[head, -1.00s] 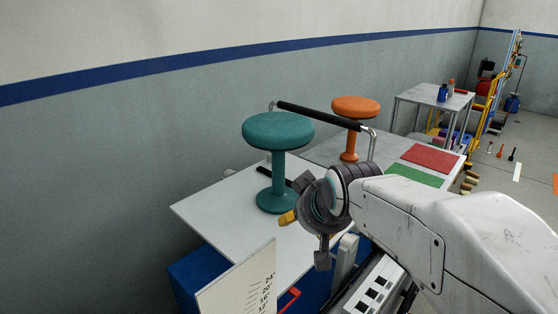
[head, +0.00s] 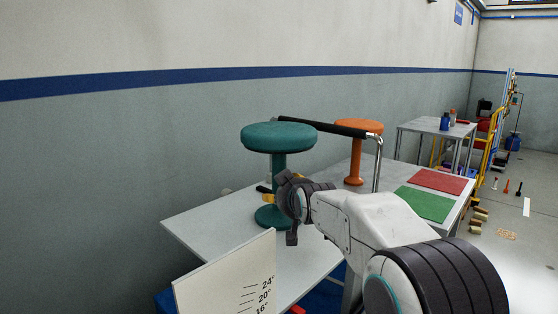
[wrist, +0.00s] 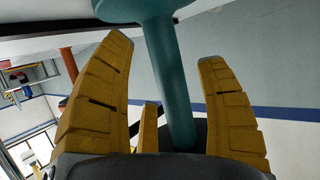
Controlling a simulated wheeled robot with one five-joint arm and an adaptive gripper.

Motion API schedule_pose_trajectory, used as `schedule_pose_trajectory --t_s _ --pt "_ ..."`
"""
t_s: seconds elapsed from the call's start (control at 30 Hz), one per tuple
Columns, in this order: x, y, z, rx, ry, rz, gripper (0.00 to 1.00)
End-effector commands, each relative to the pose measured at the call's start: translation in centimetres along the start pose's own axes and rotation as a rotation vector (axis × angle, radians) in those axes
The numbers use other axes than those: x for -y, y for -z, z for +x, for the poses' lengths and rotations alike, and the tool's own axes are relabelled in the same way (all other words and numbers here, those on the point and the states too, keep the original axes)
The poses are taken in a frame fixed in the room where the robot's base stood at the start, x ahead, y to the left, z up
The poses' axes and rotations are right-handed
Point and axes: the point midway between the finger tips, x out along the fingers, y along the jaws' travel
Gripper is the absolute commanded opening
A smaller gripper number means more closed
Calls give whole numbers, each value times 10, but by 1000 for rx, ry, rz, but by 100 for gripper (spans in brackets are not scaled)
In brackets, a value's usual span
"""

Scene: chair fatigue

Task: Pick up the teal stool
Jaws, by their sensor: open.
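The teal stool (head: 279,137) stands upright on the white table, with a round padded seat, a thin column and a round base. My gripper (head: 268,193) is at the height of the stool's column, just below the seat, and its wrist hides part of the column and base. In the wrist view the teal column (wrist: 170,75) runs between the yellow fingers of my gripper (wrist: 165,70). The fingers are spread, with a visible gap on both sides of the column.
The white table (head: 205,225) carries the stool. An orange stool (head: 358,128) stands behind on a grey table with a red mat (head: 440,180) and a green mat (head: 424,203). A black bar (head: 320,126) on a metal frame passes behind the teal seat. An angle scale board (head: 225,280) stands in front.

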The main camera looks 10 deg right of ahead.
Motion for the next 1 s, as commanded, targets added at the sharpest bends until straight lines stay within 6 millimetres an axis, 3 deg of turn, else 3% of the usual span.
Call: schedule_pose_trajectory --t_s 0.6,1.0 --pt "-2 0 52 2 -3 0 66" --pt "-2 2 57 3 -3 0 66"
